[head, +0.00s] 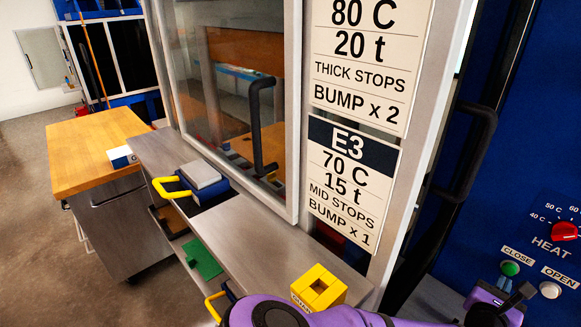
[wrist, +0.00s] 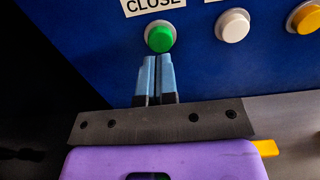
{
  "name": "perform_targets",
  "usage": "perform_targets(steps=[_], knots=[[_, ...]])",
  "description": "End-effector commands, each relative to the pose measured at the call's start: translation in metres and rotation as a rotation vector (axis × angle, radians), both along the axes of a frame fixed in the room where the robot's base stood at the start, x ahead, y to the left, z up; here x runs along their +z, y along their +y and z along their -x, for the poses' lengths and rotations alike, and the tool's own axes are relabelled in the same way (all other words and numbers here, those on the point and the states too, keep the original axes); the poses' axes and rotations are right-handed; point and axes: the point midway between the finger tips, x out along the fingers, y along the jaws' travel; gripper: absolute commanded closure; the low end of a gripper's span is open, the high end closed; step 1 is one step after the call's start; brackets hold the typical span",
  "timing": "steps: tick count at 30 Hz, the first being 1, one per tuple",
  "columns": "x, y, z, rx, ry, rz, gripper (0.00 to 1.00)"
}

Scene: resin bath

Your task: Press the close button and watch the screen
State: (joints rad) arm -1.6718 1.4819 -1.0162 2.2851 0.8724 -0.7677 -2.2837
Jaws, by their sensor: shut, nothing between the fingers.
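The green close button (head: 510,268) sits on the blue panel at the right, under a white CLOSE label. It also shows in the wrist view (wrist: 160,38), at the top centre. My gripper (wrist: 156,60) is shut and empty, its two blue fingertips together just below the green button. Whether the tips touch the button cannot be told. No screen shows clearly in either view.
A white OPEN button (head: 550,290) sits right of the green one, below the red HEAT knob (head: 565,231). A yellow button (wrist: 306,18) is farther right. A wooden-topped cart (head: 92,150) stands left.

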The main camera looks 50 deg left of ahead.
Motion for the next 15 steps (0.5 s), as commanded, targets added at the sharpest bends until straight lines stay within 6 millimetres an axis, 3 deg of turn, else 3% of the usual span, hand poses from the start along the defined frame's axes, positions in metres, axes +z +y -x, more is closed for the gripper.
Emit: perform_targets(steps=[15], knots=[[0.0, -0.001, -0.018, 0.0, 0.0, 0.001, 1.0]])
